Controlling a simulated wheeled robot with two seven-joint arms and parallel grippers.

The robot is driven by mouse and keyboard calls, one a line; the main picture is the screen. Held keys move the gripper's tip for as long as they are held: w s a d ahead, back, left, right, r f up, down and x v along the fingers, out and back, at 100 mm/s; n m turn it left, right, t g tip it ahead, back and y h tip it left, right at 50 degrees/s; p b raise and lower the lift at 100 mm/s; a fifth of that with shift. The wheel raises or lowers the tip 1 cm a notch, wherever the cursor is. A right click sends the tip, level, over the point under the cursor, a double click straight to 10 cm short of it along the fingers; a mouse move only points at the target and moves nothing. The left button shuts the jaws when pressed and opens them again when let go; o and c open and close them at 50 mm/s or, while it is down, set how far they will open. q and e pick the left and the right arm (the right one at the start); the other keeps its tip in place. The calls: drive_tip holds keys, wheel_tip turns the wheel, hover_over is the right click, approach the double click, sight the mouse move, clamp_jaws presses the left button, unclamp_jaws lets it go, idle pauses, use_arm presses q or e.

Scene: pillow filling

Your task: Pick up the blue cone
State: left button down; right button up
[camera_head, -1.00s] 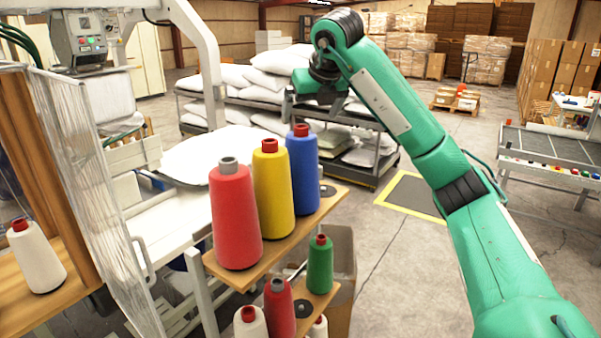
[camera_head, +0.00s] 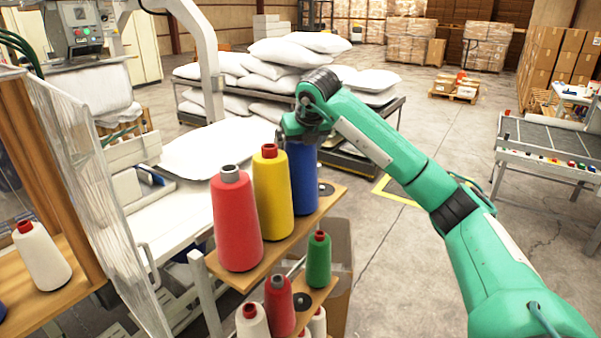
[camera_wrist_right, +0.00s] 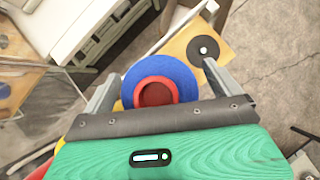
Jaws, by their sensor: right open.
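The blue cone (camera_head: 303,180) stands upright on the upper wooden shelf (camera_head: 250,272), behind the yellow cone. My right gripper (camera_head: 303,138) is at the top of the blue cone and hides its red tip in the head view. In the right wrist view the blue cone (camera_wrist_right: 160,84) with its red top lies between the two spread fingers of my right gripper (camera_wrist_right: 158,85). The fingers look apart from it, one on each side. My left gripper does not show.
A yellow cone (camera_head: 272,195) and a red cone (camera_head: 236,220) stand in line on the same shelf, close to the blue cone. A small green cone (camera_head: 318,260) and other small cones stand on a lower shelf. A black disc (camera_wrist_right: 203,49) lies on the shelf near the blue cone.

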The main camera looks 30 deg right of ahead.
drive_tip(key=shift+w, duration=0.1)
drive_tip(key=c, duration=0.5)
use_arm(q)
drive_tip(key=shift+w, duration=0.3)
use_arm(e)
drive_tip(key=c, duration=1.5)
drive_tip(key=shift+r, duration=0.1)
